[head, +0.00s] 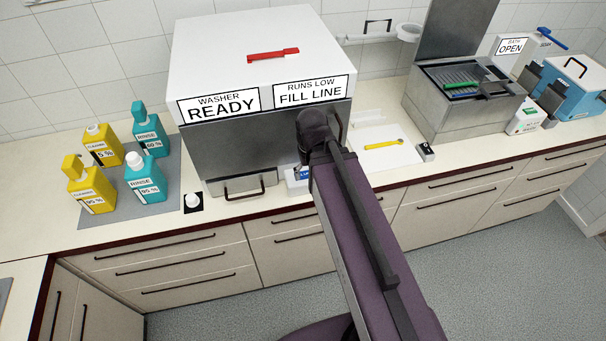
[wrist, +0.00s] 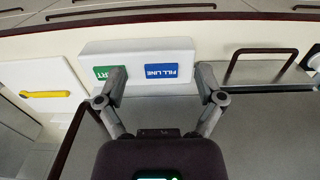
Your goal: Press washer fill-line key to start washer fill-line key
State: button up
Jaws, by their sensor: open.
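The white key block (wrist: 137,52) sits at the foot of the washer, with a blue key reading FILL LINE (wrist: 168,72) and a green key (wrist: 104,72), its label partly covered. The block (head: 294,187) shows only partly beside my arm in the head view. The washer (head: 255,50) carries the signs WASHER READY and RUNS LOW FILL LINE. My gripper (wrist: 161,84) is open and empty. In the wrist view its fingers straddle the blue key, one overlapping the green key's edge, the other just beyond the block's end. Contact cannot be told. My arm hides most of the gripper in the head view.
Yellow and teal bottles (head: 145,180) stand on a grey mat at left. A small white knob (head: 193,202) is by the washer. At right lie a white tray with a yellow tool (head: 384,144) and a steel bath (head: 466,105). A washer handle (wrist: 262,52) is close to the gripper.

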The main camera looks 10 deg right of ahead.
grip_shut()
jog(key=shift+d, duration=0.1)
dwell(1.1)
